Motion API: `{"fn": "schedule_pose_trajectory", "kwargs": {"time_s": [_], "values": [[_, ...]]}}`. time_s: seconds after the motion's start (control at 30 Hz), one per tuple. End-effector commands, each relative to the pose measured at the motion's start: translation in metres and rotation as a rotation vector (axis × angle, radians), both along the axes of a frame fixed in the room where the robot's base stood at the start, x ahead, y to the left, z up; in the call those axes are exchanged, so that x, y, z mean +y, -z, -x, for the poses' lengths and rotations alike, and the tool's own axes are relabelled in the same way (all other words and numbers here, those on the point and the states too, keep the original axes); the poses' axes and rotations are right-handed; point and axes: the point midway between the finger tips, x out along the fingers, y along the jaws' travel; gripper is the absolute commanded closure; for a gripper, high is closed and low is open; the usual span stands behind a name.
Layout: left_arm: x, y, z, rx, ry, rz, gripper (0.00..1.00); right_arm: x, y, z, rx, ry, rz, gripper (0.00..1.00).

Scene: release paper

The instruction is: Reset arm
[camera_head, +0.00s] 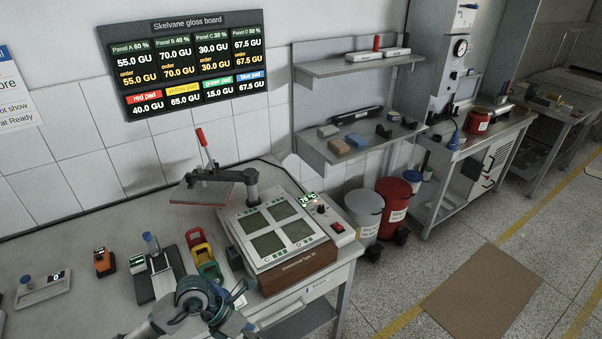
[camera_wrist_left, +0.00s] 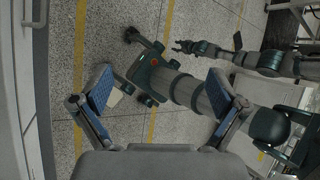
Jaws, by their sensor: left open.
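In the left wrist view my left gripper (camera_wrist_left: 160,82) is open, its two blue-padded fingers wide apart. Nothing is between the fingers but the view of the floor and my own body beyond. Another arm of mine reaches across the top right of that view and ends in a small gripper (camera_wrist_left: 184,47). It is too small to tell whether that gripper is open or shut. In the head view, a teal and grey part of my arm shows at the bottom, in front of the bench (camera_head: 95,225). No fingertips are clear there.
A press (camera_head: 283,252) with four square panels and a 76 °C display stands on the bench, its red-handled plate (camera_head: 200,192) swung aside. Coloured holders (camera_head: 205,262) and small devices lie left of it. Bins (camera_head: 394,200) stand right of the bench.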

Motion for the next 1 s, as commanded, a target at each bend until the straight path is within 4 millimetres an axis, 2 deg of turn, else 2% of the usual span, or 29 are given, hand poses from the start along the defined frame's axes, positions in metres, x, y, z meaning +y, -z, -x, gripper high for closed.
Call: {"fn": "schedule_pose_trajectory", "kwargs": {"time_s": [0.03, 0.07, 0.13, 0.2, 0.27, 0.33, 0.4, 0.47, 0.57, 0.6, 0.67, 0.7, 0.77, 0.8, 0.87, 0.9, 1.0], "values": [[-0.021, -0.006, 0.008, 0.021, 0.005, 0.109, 0.03, 0.0, 0.0, 0.002, 0.002, 0.0, -0.001, 0.6], [-0.034, -0.011, 0.013, 0.035, 0.001, 0.185, 0.03, 0.0, 0.0, 0.002, 0.004, 0.0, 0.0, 0.6], [-0.067, -0.033, 0.024, 0.079, -0.02, 0.4, 0.03, 0.0, 0.0, 0.005, 0.007, 0.0, 0.0, 0.6], [-0.095, -0.067, 0.03, 0.142, -0.08, 0.658, 0.03, -0.001, 0.0, 0.006, 0.01, 0.0, 0.001, 0.6], [-0.107, -0.101, 0.029, 0.209, -0.169, 0.895, 0.03, -0.001, 0.0, 0.007, 0.011, 0.0, 0.002, 0.6], [-0.104, -0.136, 0.016, 0.298, -0.319, 1.155, 0.03, -0.002, 0.0, 0.007, 0.011, 0.0, 0.002, 0.6], [-0.085, -0.158, -0.005, 0.394, -0.511, 1.386, 0.03, -0.003, 0.0, 0.007, 0.011, -0.001, 0.003, 0.6], [-0.059, -0.163, -0.028, 0.483, -0.712, 1.555, 0.03, -0.004, 0.0, 0.006, 0.01, -0.001, 0.004, 0.6], [-0.005, -0.136, -0.062, 0.639, -1.107, 1.76, 0.03, -0.005, 0.0, 0.006, 0.01, -0.002, 0.006, 0.6], [0.018, -0.113, -0.071, 0.703, -1.286, 1.808, 0.03, -0.006, 0.0, 0.006, 0.01, -0.001, 0.007, 0.6], [0.048, -0.072, -0.076, 0.796, -1.556, 1.843, 0.03, -0.006, 0.0, 0.006, 0.009, -0.002, 0.008, 0.6], [0.065, -0.042, -0.073, 0.853, -1.731, 1.839, 0.03, -0.007, 0.0, 0.006, 0.009, -0.002, 0.008, 0.6], [0.085, 0.003, -0.062, 0.935, -1.983, 1.8, 0.03, -0.007, 0.0, 0.006, 0.009, -0.002, 0.009, 0.6], [0.095, 0.033, -0.049, 0.987, -2.145, 1.753, 0.03, -0.008, 0.0, 0.006, 0.009, -0.003, 0.009, 0.6], [0.106, 0.072, -0.027, 1.054, -2.362, 1.659, 0.03, -0.008, 0.0, 0.006, 0.009, -0.003, 0.009, 0.6], [0.11, 0.094, -0.01, -1.089, 2.479, -1.581, 0.03, -0.008, 0.0, 0.006, 0.009, -0.003, 0.009, 0.6], [0.115, 0.137, 0.031, -1.064, 2.486, -1.269, 0.03, -0.008, 0.0, 0.006, 0.008, -0.003, 0.009, 0.6]]}}
